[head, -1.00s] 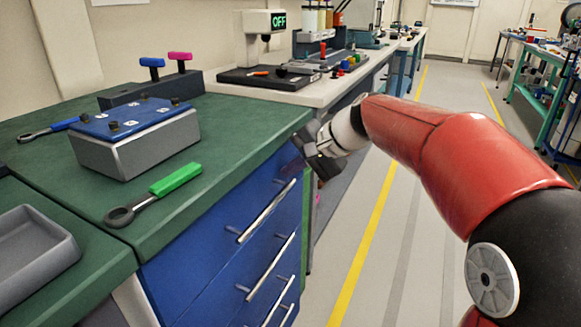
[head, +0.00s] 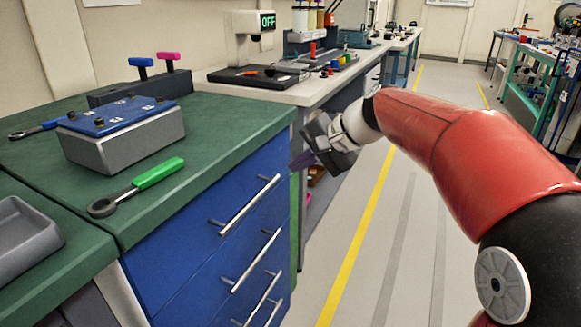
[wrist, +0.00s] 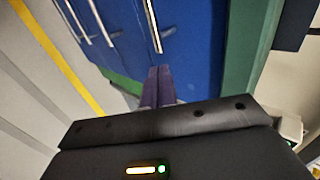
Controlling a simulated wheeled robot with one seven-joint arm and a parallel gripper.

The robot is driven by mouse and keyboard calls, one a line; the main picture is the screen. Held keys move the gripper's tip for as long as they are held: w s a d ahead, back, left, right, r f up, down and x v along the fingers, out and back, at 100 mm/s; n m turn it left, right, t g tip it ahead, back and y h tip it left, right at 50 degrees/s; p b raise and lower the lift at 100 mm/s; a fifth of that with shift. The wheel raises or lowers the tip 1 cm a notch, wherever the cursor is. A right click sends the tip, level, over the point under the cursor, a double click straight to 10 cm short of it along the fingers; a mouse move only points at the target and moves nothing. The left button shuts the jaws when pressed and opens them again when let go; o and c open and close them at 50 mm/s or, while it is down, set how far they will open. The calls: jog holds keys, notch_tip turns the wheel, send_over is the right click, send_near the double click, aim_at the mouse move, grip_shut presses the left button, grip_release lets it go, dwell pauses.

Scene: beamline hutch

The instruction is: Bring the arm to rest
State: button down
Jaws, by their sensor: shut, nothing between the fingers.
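My gripper (head: 302,161) hangs in the aisle at the right end of the green-topped bench, below the level of its top. In the wrist view its two fingers (wrist: 158,85) lie together, shut, with nothing seen between them. They point toward the blue drawer front (wrist: 200,40). A small gap seems to part the fingers from the bench, but I cannot tell how wide. My red arm reaches out from the right side of the head view.
The green bench (head: 225,115) carries a grey block with a blue plate (head: 120,135), a green-handled wrench (head: 140,187) and a blue-handled wrench (head: 40,129). Drawer handles (head: 250,205) stick out toward the aisle. The floor (head: 400,230) right of the yellow line is clear.

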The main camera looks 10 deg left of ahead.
jog(key=v, duration=0.8)
jog(key=s+d+f+n+h, duration=0.1)
jog(key=s+d+f+h, duration=0.2)
jog(key=s, duration=0.5)
jog(key=s+d+f+n+t+h, duration=0.1)
jog(key=s+d+f+h, duration=0.2)
jog(key=s+d+f, duration=0.3)
jog(key=s+d+f+n+t+h, duration=0.1)
jog(key=s+d+f+n+h, duration=0.1)
jog(key=s+d+f, duration=0.3)
jog(key=s+f, duration=0.3)
jog(key=s, duration=0.2)
jog(key=shift+h, duration=0.4)
jog(key=shift+s+d, duration=0.1)
